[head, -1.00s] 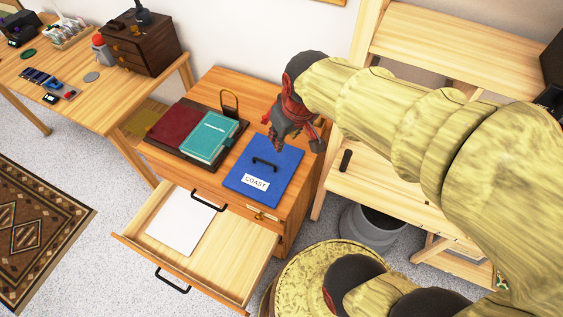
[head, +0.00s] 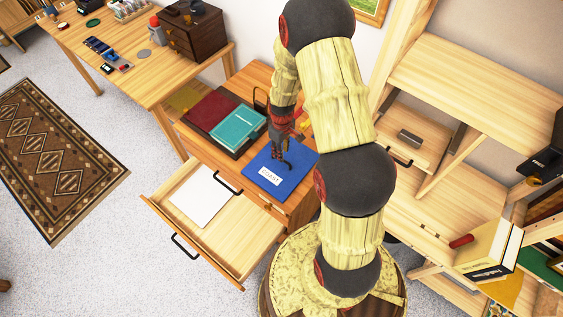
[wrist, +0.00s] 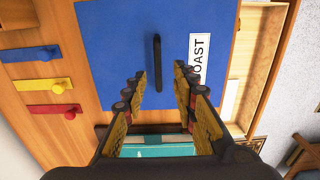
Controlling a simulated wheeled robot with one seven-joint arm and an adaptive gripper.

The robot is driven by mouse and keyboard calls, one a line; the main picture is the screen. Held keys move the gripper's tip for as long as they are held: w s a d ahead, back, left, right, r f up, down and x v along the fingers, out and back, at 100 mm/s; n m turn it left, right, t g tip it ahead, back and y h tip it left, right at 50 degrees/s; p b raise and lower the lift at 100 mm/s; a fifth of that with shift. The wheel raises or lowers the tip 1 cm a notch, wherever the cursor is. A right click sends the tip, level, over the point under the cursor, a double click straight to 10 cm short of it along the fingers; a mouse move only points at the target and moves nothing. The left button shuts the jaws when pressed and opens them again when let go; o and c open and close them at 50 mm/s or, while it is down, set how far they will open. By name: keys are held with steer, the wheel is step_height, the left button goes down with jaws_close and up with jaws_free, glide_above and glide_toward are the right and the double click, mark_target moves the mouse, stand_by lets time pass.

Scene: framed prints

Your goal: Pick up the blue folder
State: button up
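The blue folder (head: 268,178) lies flat on top of the wooden cabinet (head: 306,212), with a white label reading COAST near its front edge. The wrist view shows the folder (wrist: 118,48) with a dark raised handle (wrist: 157,62) on its face. My gripper (head: 284,160) is above the folder, pointing down. In the wrist view my gripper (wrist: 158,82) is open, its two fingers apart with the handle's near end between or just beyond the fingertips. Nothing is held. I cannot tell the exact height above the folder; part of the handle is hidden by the gripper in the head view.
A dark tray holding a red folder (head: 210,110) and a teal folder (head: 238,128) sits beside the blue one. The cabinet's top drawer (head: 235,250) is pulled open with a white sheet (head: 202,195) inside. A wooden shelf unit (head: 470,85) stands at right.

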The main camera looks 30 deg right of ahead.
steer(key=f, duration=0.2)
steer(key=f+b, duration=0.1)
steer(key=f, duration=0.4)
steer(key=shift+w+d+f, duration=0.1)
steer(key=shift+w+f, duration=0.15)
jaws_close()
stand_by(0.6)
